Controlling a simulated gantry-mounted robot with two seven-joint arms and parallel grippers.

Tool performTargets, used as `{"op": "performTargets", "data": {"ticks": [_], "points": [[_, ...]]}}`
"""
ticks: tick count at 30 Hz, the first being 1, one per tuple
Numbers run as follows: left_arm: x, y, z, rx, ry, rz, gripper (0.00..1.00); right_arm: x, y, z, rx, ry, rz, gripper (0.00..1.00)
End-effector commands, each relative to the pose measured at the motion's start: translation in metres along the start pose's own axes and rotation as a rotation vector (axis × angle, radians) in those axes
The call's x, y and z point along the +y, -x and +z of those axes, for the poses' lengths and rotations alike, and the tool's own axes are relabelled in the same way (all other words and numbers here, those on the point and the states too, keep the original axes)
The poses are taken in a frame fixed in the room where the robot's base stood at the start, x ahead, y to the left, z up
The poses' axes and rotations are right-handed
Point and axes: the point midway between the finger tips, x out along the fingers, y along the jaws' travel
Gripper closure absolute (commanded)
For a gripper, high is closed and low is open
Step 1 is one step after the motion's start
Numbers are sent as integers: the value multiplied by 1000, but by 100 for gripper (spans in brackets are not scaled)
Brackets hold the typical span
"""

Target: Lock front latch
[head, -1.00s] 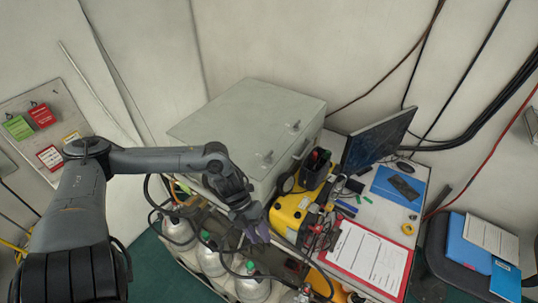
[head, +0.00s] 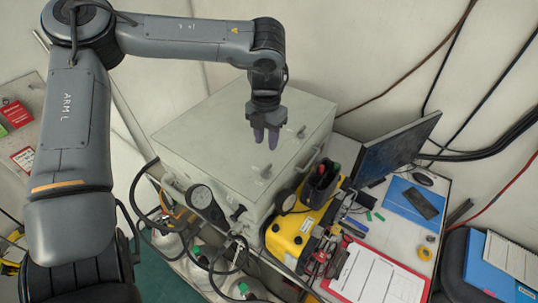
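A large grey case (head: 205,140) stands on the bench with its lid down. One small light latch (head: 265,172) is on the lid near the front right corner. A second latch (head: 301,131) is farther back along the same edge. Whether either latch is locked is too small to tell. My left gripper (head: 266,146) points down over the lid, between the two latches in the picture and apart from the front one. Its two fingers are close together with nothing visible between them; how far apart they are is unclear. My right gripper is not in view.
A round gauge (head: 200,196) and a black knob (head: 238,213) are at the case's front. A yellow unit (head: 292,232) stands right of the case. Gas cylinders and hoses are below the front edge.

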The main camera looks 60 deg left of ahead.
Motion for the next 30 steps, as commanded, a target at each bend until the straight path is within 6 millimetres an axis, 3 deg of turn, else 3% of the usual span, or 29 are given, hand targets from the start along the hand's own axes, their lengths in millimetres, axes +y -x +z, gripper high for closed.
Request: {"op": "performTargets", "data": {"ticks": [18, 30], "points": [[0, -87, -1, 3, 1, 0, 64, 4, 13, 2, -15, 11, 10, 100], [0, -103, 0, 0, 1, -1, 64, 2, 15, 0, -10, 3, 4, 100]]}}
